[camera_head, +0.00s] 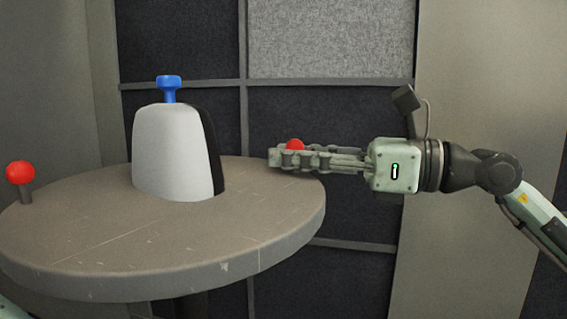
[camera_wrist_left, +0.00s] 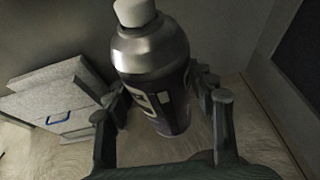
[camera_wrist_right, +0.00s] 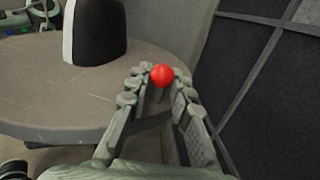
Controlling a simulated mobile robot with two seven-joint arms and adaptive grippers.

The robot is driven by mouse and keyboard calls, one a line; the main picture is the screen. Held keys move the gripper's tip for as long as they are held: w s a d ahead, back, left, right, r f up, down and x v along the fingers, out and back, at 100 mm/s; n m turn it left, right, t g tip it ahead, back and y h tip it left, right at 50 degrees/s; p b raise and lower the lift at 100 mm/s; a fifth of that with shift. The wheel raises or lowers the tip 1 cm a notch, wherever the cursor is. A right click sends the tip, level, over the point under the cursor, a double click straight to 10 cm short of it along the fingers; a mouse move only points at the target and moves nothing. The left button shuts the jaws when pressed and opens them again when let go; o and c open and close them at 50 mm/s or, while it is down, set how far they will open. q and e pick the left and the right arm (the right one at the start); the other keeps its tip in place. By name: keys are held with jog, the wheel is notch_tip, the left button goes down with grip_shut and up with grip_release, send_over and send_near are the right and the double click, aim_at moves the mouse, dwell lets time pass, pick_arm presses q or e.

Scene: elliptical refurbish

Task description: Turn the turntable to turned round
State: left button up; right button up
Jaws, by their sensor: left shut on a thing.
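The round grey-brown turntable (camera_head: 110,245) fills the left of the head view. A red ball knob (camera_head: 19,173) stands on a short post at its left edge. A second red knob (camera_head: 296,145) is at its right edge. My right gripper (camera_head: 285,160) reaches in from the right around this knob. In the right wrist view its fingers (camera_wrist_right: 155,85) stand on both sides of the red knob (camera_wrist_right: 162,75); contact is hard to tell. My left gripper (camera_wrist_left: 165,110) is shut on a spray can (camera_wrist_left: 150,55) with a pale cap, seen in the left wrist view.
A white and black rounded block (camera_head: 170,150) with a blue knob (camera_head: 169,85) on top stands on the turntable. Dark and grey wall panels (camera_head: 330,40) are behind it. In the left wrist view a pale cabinet (camera_wrist_left: 55,100) with a blue handle is at left.

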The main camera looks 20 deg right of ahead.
grip_shut()
jog(key=shift+w+r+g, duration=0.1)
jog(key=shift+w+g, duration=0.2)
jog(key=shift+w, duration=0.1)
jog(key=w+n+g+y, duration=0.1)
jog(key=w+n+g+y+p, duration=0.1)
jog(key=g, duration=0.1)
jog(key=shift+w+a+r+p, duration=0.1)
jog(key=shift+w+a+p, duration=0.2)
jog(key=shift+w, duration=0.05)
jog(key=shift+w+a+f+n+g+y, duration=0.2)
jog(key=shift+w+n+g+y, duration=0.15)
jog(key=shift+n, duration=0.25)
pick_arm(q)
jog(key=shift+r, duration=0.9)
pick_arm(e)
jog(key=o, duration=0.6)
grip_release()
jog(key=shift+o, duration=0.2)
